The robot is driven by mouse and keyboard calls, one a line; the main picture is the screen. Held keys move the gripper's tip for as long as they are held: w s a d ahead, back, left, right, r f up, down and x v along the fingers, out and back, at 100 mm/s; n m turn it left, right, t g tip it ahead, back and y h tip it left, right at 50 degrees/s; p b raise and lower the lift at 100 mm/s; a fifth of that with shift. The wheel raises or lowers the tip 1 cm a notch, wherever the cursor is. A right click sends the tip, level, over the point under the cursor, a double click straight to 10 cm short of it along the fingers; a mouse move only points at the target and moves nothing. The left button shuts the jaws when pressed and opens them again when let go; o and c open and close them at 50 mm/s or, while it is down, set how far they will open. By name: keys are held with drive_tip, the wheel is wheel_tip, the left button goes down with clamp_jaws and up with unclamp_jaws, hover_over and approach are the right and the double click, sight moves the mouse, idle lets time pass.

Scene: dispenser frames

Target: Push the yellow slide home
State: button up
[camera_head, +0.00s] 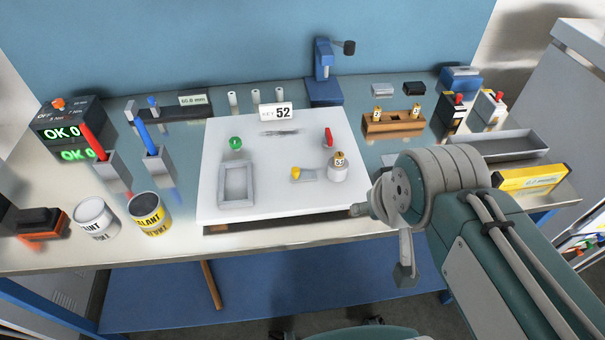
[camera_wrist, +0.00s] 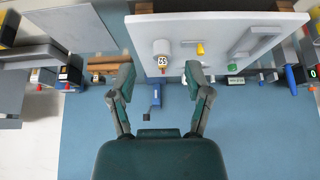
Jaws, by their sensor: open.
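The yellow slide (camera_head: 307,175) is a small yellow piece next to a short grey part on the white board (camera_head: 222,131), left of a white bottle (camera_head: 338,172) with a number label. In the wrist view the yellow slide (camera_wrist: 200,48) shows on the board (camera_wrist: 272,22), right of the bottle (camera_wrist: 161,47). My gripper (camera_wrist: 160,80) is open and empty, its two fingers spread apart below the slide in that picture. No finger touches the slide. In the head view my arm stands at the right, in front of the board's right edge.
A green knob (camera_head: 236,143), a grey frame (camera_head: 236,185) and a red part (camera_head: 328,138) are on the board. A sign reading 52 (camera_head: 277,115) stands at its back. A wooden rack (camera_head: 393,126) and grey tray (camera_head: 512,146) are to the right. Cans (camera_head: 150,215) stand left.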

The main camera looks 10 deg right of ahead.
drive_tip(key=shift+c, duration=0.2)
drive_tip(key=n+g, duration=0.6)
drive_tip(key=n, duration=0.7)
hover_over(295, 169)
wheel_tip(295, 169, down, 2)
wheel_tip(295, 169, down, 11)
drive_tip(key=shift+r, duration=0.1)
drive_tip(key=shift+c, duration=0.2)
